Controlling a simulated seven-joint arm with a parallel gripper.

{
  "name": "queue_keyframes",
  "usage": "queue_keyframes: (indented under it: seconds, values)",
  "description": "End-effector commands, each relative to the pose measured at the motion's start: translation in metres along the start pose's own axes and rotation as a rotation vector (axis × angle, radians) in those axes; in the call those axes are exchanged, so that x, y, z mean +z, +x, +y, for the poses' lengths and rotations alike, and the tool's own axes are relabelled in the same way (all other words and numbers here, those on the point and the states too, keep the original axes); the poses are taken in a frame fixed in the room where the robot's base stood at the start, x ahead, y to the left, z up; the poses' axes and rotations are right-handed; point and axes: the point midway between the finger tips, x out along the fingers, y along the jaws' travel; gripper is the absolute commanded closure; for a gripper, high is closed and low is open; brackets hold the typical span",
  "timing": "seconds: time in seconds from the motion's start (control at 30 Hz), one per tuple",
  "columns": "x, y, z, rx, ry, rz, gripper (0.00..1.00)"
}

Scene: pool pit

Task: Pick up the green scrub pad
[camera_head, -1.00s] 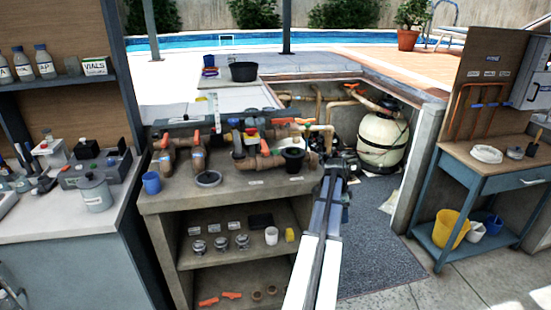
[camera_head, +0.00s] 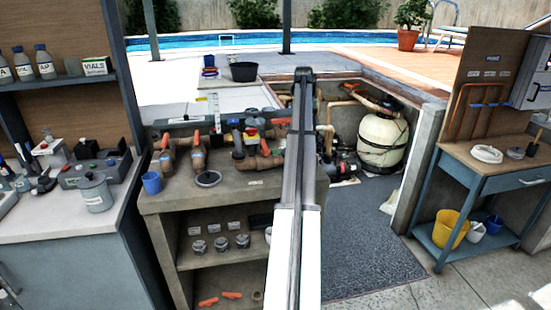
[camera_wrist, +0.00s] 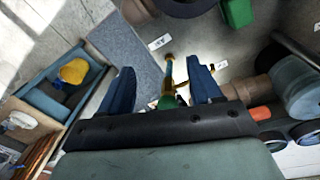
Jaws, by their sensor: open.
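I cannot clearly make out the green scrub pad in the head view. In the wrist view a green block (camera_wrist: 237,12) is cut by the top edge; I cannot tell whether it is the pad. My gripper (camera_wrist: 162,88) is open, its two blue fingers wide apart. Between and beyond them is a thin brass-coloured piece with a green part (camera_wrist: 167,102); nothing shows as held. In the head view my arm stretches forward past the right end of the pipe workbench (camera_head: 160,203), hiding part of it.
Orange-handled pipes (camera_head: 197,155) and a blue cup (camera_head: 151,183) crowd the workbench. A black tub (camera_head: 243,72) stands near the pool. A white filter tank (camera_head: 382,140) stands in the pit. A side bench with a yellow bucket (camera_head: 452,230) is at right, beyond open grey floor matting (camera_head: 375,250).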

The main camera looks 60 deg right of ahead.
Motion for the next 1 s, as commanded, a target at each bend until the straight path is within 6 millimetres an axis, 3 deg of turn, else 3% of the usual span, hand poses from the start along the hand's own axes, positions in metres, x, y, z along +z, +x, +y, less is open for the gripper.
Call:
queue_keyframes:
  seconds: [0.03, 0.1, 0.2, 0.3, 0.57, 1.0]
  values:
    - [-0.001, -0.007, -0.032, -0.020, -0.095, -0.003, 0.36]
    - [0.003, -0.011, -0.063, -0.043, -0.199, -0.008, 0.36]
    - [0.007, -0.015, -0.096, -0.069, -0.310, -0.011, 0.36]
    - [0.011, -0.018, -0.115, -0.086, -0.375, -0.012, 0.36]
    - [0.014, -0.006, -0.125, -0.093, -0.407, -0.013, 0.36]
    - [0.016, 0.061, -0.130, -0.093, -0.405, -0.013, 0.36]
